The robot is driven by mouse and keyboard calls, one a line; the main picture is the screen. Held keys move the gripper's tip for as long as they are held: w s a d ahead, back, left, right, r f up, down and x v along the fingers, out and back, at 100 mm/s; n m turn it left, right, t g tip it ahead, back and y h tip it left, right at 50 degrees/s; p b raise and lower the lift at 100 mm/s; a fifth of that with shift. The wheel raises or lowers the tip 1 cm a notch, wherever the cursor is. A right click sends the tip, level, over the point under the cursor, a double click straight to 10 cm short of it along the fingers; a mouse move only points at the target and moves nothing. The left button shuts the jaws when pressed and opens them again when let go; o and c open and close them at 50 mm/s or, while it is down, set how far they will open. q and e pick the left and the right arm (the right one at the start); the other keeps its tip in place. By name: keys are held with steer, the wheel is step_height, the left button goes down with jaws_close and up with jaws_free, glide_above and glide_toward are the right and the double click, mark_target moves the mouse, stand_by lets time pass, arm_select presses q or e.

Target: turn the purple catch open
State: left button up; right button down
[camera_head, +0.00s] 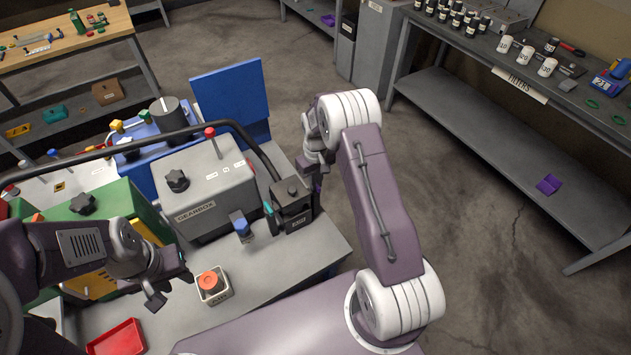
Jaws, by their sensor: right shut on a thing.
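A small dark box (292,207) stands at the right edge of the bench, beside the grey gearbox. A small purple piece, which looks like the purple catch (317,190), shows at the box's right side, mostly hidden by my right gripper. My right gripper (314,172) points down at that side of the box and is shut on the purple catch. How far the catch is turned cannot be told. My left gripper (171,287) is open and empty above the bench, left of a small pale box with an orange knob (210,282).
The gearbox (208,190) with a red-tipped lever stands left of the dark box. A blue raised panel (232,98) is behind it. A red tray (118,338) lies at the front left. A shelf bench (500,135) stands at right, with open floor between.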

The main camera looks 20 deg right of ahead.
steer(key=c, duration=1.5)
jaws_free()
steer(key=shift+c, duration=0.2)
steer(key=shift+o, duration=0.3)
steer(key=shift+s+r, duration=0.1)
step_height(320, 180, up, 9)
steer(key=b, duration=0.1)
